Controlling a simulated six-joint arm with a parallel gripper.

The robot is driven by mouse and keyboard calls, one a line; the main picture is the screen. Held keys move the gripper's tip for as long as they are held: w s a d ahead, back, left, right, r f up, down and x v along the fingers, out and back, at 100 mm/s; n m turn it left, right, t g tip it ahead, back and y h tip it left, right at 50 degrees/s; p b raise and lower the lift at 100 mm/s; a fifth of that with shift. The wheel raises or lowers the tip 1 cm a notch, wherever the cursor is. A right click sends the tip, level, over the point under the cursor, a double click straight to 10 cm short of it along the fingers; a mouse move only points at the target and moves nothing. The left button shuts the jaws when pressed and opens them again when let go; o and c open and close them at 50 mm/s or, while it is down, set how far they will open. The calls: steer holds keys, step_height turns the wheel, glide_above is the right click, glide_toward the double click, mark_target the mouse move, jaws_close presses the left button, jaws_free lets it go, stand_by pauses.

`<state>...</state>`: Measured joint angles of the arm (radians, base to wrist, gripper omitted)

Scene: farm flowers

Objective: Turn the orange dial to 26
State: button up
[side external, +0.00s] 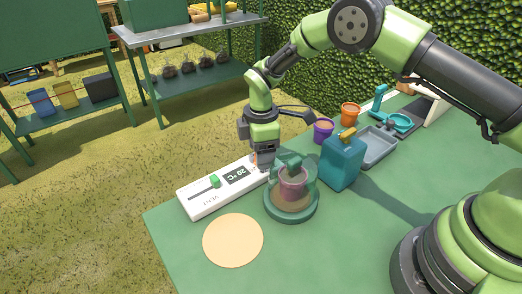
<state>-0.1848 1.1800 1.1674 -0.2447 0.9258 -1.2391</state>
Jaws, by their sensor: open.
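A white control panel (205,203) lies on the green table, with a dark display (236,176) that appears to read 20 °C. A green slider knob (215,181) sits in a slot on the panel beside the word VENT. My gripper (262,168) points down over the panel's far right end, past the display. A small orange patch (254,159) shows at its fingertips and may be part of the orange dial. The rest of the dial is hidden behind the gripper, so I cannot tell whether the fingers touch it. The jaws are open.
A teal round stand (291,214) with a pink pot (293,183) is close beside the panel's right end. A tan disc (233,240) lies in front.

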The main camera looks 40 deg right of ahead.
steer(key=shift+f, duration=0.2)
steer(key=shift+c, duration=0.3)
steer(key=c, duration=0.9)
steer(key=shift+o, duration=0.2)
